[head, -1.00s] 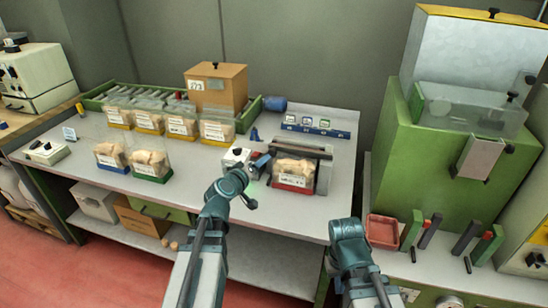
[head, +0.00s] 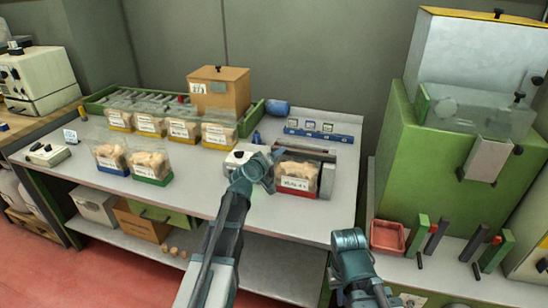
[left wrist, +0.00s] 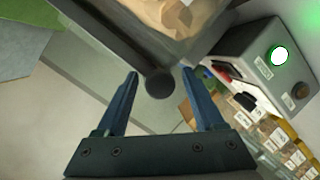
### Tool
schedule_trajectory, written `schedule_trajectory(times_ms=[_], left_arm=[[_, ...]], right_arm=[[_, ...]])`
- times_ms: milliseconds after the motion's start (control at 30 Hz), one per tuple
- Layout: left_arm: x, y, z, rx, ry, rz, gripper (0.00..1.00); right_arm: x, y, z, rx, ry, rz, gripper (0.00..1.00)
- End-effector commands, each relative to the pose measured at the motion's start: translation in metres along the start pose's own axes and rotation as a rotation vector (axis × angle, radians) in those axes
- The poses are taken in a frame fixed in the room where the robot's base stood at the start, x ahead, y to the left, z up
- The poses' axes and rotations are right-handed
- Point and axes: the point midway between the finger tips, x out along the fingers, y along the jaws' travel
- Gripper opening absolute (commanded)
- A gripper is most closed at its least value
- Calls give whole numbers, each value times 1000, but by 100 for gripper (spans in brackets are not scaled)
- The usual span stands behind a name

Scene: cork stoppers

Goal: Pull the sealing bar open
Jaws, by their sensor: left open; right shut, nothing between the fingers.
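The sealer's grey bar (head: 305,153) runs across the back of the machine, behind a clear bag of corks (head: 297,178) with a red base. In the left wrist view the bar shows as a dark beam (left wrist: 105,38) with a round black knob (left wrist: 159,84) at its end. My left gripper (left wrist: 159,72) is open, one finger on each side of the knob, with gaps visible; depth is hard to judge. In the head view my left arm hides most of that gripper. My right gripper (head: 339,290) is low near the table's front corner, shut and empty.
A white control box (left wrist: 265,62) with a lit green button stands beside the bar. Several cork bags and a brown box (head: 217,88) stand left of it. A blue rack (head: 318,133) is behind. A red tray (head: 387,237) and green machine (head: 430,150) are right.

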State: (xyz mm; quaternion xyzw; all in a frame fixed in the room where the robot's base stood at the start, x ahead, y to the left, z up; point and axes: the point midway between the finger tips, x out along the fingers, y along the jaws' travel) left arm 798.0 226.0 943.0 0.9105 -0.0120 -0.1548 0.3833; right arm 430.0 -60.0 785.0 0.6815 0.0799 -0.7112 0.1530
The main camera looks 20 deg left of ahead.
Motion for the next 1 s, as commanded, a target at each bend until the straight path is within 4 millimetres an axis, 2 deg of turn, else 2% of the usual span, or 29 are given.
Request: schedule_trajectory(times_ms=[67, 467, 1000], left_arm=[[0, 0, 0, 0, 0, 0, 70], [0, 0, 0, 0, 0, 0, 0], [0, -1, 0, 0, 0, -1, 0]], right_arm=[[0, 0, 0, 0, 0, 0, 0], [0, 0, 0, 0, 0, 0, 0], [0, 0, 0, 0, 0, 0, 0]])
